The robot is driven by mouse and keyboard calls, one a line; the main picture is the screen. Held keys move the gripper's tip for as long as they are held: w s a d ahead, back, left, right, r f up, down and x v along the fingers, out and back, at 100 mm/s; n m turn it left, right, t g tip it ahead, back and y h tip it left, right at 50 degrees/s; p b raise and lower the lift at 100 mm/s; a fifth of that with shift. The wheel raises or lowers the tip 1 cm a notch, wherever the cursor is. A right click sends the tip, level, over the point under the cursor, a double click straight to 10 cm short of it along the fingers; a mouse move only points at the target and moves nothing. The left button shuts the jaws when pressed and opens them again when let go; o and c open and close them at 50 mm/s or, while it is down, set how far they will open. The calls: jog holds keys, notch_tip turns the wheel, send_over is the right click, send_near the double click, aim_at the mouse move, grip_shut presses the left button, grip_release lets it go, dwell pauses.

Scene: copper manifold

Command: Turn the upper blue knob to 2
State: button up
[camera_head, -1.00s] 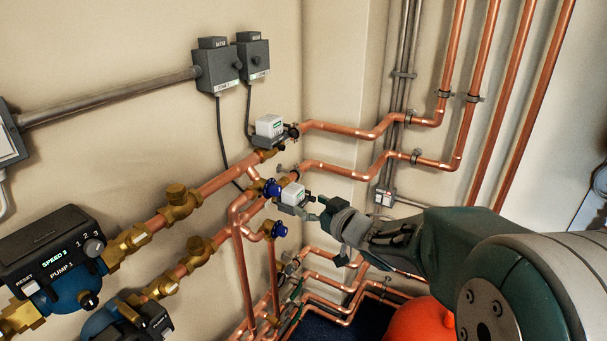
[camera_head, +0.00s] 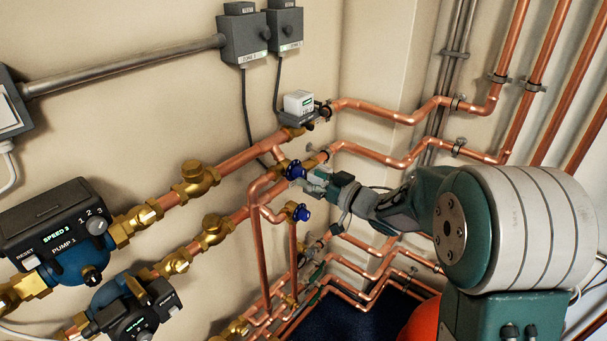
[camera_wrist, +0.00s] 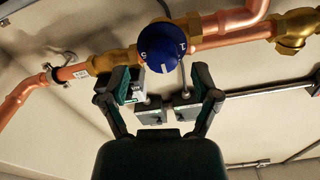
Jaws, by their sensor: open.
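The upper blue knob (camera_head: 294,170) sits on a brass valve on the copper pipework. The lower blue knob (camera_head: 301,212) is just below it. My gripper (camera_head: 312,178) is right of the upper knob, very close to it; whether they touch is unclear. In the wrist view a blue knob (camera_wrist: 162,46) with a white pointer line and small white marks shows just past my gripper (camera_wrist: 160,74). Its fingers are spread apart with nothing between them. The pointer line is toward the picture's bottom; the marks are too small to read surely.
A white-topped valve actuator (camera_head: 299,104) is above the upper knob. Copper pipes (camera_head: 375,112) run behind and right of my arm. Pump 1 (camera_head: 68,238), reading SPEED 3, is at left. Two grey boxes (camera_head: 243,38) hang on the wall above.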

jog(key=shift+x, duration=0.9)
jog(key=shift+w+a, duration=0.2)
jog(key=shift+a, duration=0.25)
jog(key=shift+d, duration=0.15)
grip_shut()
jog(key=shift+n, duration=0.4)
jog(key=n, duration=0.3)
jog(key=shift+n, duration=2)
